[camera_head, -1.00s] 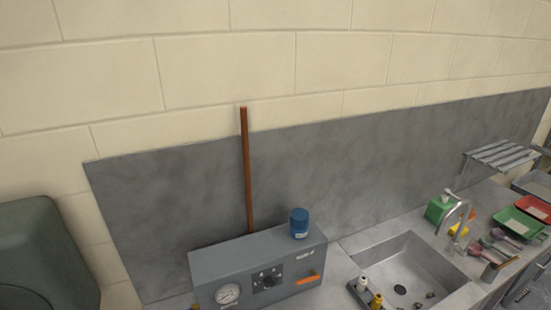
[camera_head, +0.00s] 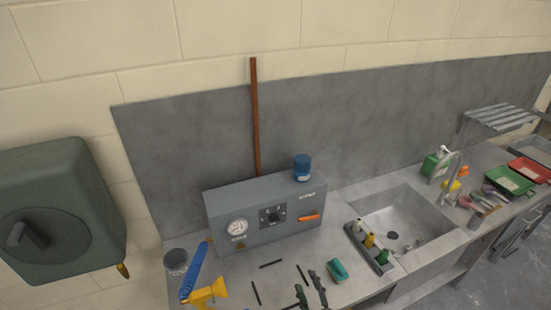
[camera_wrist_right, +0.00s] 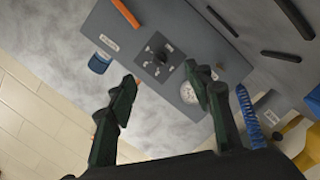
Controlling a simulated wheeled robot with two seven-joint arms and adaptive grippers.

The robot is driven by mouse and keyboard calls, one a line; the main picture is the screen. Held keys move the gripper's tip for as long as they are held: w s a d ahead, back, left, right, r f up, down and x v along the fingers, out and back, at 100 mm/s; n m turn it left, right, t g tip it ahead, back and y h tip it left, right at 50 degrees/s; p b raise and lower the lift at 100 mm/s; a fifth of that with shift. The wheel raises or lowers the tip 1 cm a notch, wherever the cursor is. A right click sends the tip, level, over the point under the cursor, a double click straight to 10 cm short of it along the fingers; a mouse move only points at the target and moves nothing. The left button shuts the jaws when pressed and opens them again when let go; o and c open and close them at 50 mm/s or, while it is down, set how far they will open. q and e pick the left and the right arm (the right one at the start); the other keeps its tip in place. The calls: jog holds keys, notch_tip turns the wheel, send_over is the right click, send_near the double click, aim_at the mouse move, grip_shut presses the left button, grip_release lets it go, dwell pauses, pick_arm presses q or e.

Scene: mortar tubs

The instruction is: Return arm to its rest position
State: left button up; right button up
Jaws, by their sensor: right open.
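My right gripper (camera_head: 306,281) is at the bottom edge of the head view, over the counter in front of the grey control box. Its two dark green fingers are apart with nothing between them. In the right wrist view the open fingers (camera_wrist_right: 160,78) point toward the control box (camera_wrist_right: 165,40), with its dial and gauge beyond them. In the head view the control box (camera_head: 265,218) stands against the backsplash. My left gripper is not in view.
A blue jar (camera_head: 302,168) stands on the box. A teal object (camera_head: 337,271) lies right of the gripper; dark rods lie around it. A yellow tool with a blue coil (camera_head: 194,272) is to the left. The sink (camera_head: 375,208) and bottle tray are right.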

jog(key=s+d+f+m+g+h, duration=0.3)
jog(key=s+d+f+m, duration=0.1)
jog(key=d, duration=0.5)
jog(key=s+d+f+m+g+h, duration=0.2)
jog(key=s+d+f+m+h, duration=0.15)
jog(key=d, duration=0.55)
jog(key=s+d+f+m+g+y, duration=0.1)
jog(key=s+d+f+m+g, duration=0.25)
jog(key=s, duration=0.55)
jog(key=s+d+f+m+g, duration=0.3)
jog(key=s+d+f+g, duration=0.1)
jog(key=s, duration=0.6)
jog(key=s+a+f+g+b, duration=0.1)
jog(key=s+f, duration=0.1)
jog(key=f, duration=1.4)
jog(key=s+a+f+g+b, duration=0.1)
jog(key=f, duration=1.5)
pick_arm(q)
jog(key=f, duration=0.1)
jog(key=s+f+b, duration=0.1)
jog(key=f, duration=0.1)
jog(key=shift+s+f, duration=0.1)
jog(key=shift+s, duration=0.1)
pick_arm(e)
jog(key=s+f+n, duration=0.1)
jog(key=s+f, duration=1.7)
jog(key=shift+s+g+y, duration=0.4)
jog(key=shift+g+y, duration=0.05)
jog(key=shift+f, duration=0.1)
